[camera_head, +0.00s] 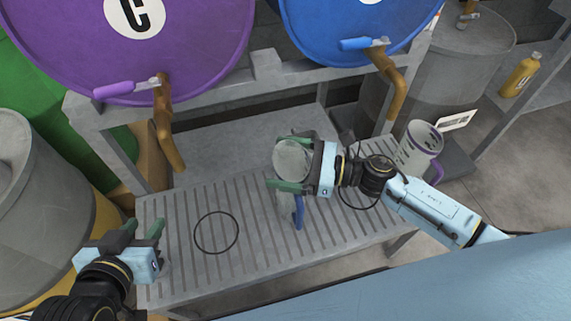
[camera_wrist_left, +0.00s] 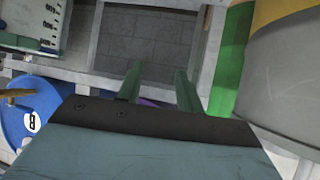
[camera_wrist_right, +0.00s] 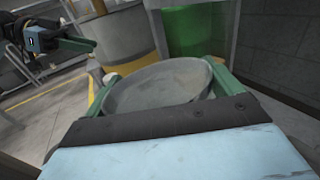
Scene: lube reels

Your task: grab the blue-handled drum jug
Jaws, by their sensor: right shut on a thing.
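The blue-handled drum jug (camera_head: 287,205) stands on the slatted grey bench near the middle of the head view. Its round open mouth faces up, and its blue handle (camera_head: 298,212) shows below, towards the front. My right gripper (camera_head: 281,162) reaches in from the right and is shut around the jug's upper part, one finger on each side. In the right wrist view the jug's round rim (camera_wrist_right: 158,86) fills the space between the fingers. My left gripper (camera_head: 142,230) is open and empty over the bench's left end. The left wrist view shows its two fingers (camera_wrist_left: 158,84) apart.
A purple-handled jug (camera_head: 418,148) stands at the bench's right end. A purple drum (camera_head: 135,40) and a blue drum (camera_head: 345,25) with taps lie on the rack behind. A dark ring (camera_head: 216,213) marks an empty spot on the bench (camera_head: 180,270).

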